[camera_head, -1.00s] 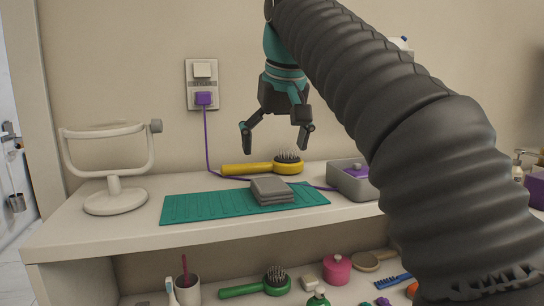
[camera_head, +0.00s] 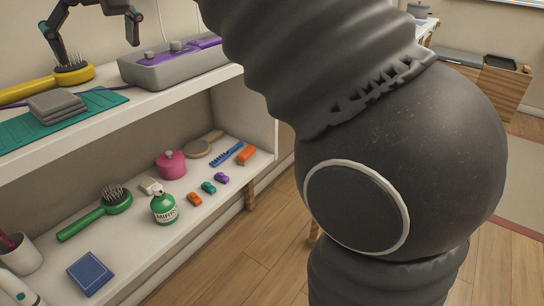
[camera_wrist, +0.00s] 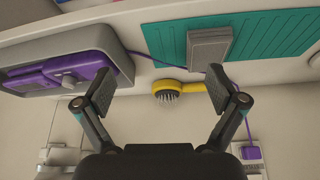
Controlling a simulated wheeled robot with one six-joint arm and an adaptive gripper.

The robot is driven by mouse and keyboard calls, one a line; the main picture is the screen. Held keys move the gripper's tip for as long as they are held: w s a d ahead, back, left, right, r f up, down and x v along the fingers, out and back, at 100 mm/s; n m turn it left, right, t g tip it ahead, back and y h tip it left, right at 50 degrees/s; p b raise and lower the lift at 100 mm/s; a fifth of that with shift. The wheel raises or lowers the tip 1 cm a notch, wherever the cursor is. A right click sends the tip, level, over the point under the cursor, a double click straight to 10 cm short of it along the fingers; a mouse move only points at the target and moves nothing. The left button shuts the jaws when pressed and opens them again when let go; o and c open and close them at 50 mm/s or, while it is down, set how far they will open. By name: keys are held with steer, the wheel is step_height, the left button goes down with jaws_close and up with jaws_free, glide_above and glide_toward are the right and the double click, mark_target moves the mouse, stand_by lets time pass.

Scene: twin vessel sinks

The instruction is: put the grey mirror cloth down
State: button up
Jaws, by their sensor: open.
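The grey mirror cloth (camera_head: 57,106) is a flat folded stack lying on the teal mat (camera_head: 18,132) on the upper shelf. In the wrist view the cloth (camera_wrist: 208,46) also lies on the teal mat (camera_wrist: 276,35), near one end of it. My gripper (camera_head: 97,50) is open and empty. It hangs above the back of the shelf, near the yellow brush, apart from the cloth. In the wrist view its two fingers (camera_wrist: 160,86) are spread wide with nothing between them. The top of my gripper is cut off in the head view.
A yellow brush (camera_head: 72,73) lies behind the cloth. A grey box with a purple top (camera_head: 180,62) stands to its right. The lower shelf holds a green brush (camera_head: 100,212), a pink jar (camera_head: 171,165), a green bottle (camera_head: 164,208) and small items. My arm covers much of the right side.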

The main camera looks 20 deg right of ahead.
steer(key=s+d+f+m+h, duration=0.15)
steer(key=s+d+f, duration=0.45)
steer(key=d+f, duration=0.65)
steer(key=s+d+f+m, duration=0.1)
steer(key=s+d+f, duration=0.1)
steer(key=s+f, duration=0.2)
steer(key=s+d+f+m, duration=0.1)
steer(key=s+d+f, duration=0.2)
steer(key=f, duration=0.5)
steer(key=s+d+f+m+t, duration=0.1)
steer(key=s+d+f, duration=0.2)
steer(key=s+f, duration=0.2)
steer(key=shift+d+f, duration=0.2)
steer(key=shift+f, duration=0.5)
steer(key=shift+h, duration=0.25)
